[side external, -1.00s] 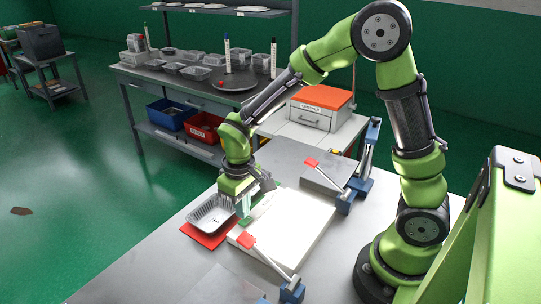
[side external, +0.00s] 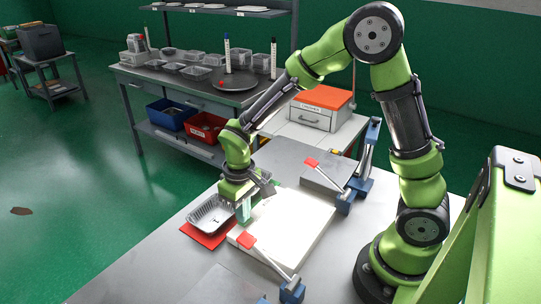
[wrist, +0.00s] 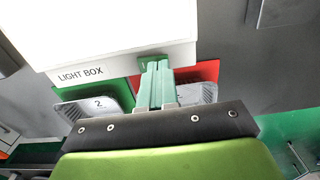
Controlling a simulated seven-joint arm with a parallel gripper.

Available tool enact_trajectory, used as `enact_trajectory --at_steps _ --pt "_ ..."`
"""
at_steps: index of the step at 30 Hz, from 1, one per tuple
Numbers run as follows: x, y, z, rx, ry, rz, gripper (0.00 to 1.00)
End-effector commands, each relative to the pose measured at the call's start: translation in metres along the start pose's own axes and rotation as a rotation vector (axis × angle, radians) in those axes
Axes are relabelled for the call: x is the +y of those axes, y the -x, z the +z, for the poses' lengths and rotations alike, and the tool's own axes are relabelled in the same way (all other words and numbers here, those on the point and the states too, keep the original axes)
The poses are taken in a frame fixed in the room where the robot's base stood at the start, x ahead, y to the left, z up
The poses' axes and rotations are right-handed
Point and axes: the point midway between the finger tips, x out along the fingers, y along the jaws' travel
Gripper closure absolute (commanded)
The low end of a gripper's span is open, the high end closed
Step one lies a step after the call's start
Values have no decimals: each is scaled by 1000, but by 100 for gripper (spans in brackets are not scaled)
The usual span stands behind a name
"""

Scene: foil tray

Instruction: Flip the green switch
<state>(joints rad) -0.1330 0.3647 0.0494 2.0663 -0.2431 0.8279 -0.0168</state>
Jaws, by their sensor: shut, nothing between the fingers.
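The light box (wrist: 100,30) is a white slab with a brightly glowing top; it lies on the table in the side view (side external: 297,232). A small dark green piece on its labelled front face, probably the green switch (wrist: 147,60), shows just behind my fingertips in the wrist view. My gripper (wrist: 156,68) is shut and empty, its pale green fingers together and partly covering that piece. I cannot tell whether they touch it, or which way the switch is set. In the side view my gripper (side external: 243,217) is low at the box's left edge.
A foil tray (side external: 194,217) sits on a red mat (side external: 207,238) left of the box. The wrist view shows another tray (wrist: 95,106), marked 2, on a green mat (wrist: 75,92).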

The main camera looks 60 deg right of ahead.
Motion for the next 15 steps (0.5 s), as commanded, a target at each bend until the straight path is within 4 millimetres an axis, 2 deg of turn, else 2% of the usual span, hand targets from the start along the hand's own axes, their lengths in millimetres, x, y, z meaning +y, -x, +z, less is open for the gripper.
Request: enact_trajectory --at_steps 15 --pt "0 -8 0 -1 0 0 100"
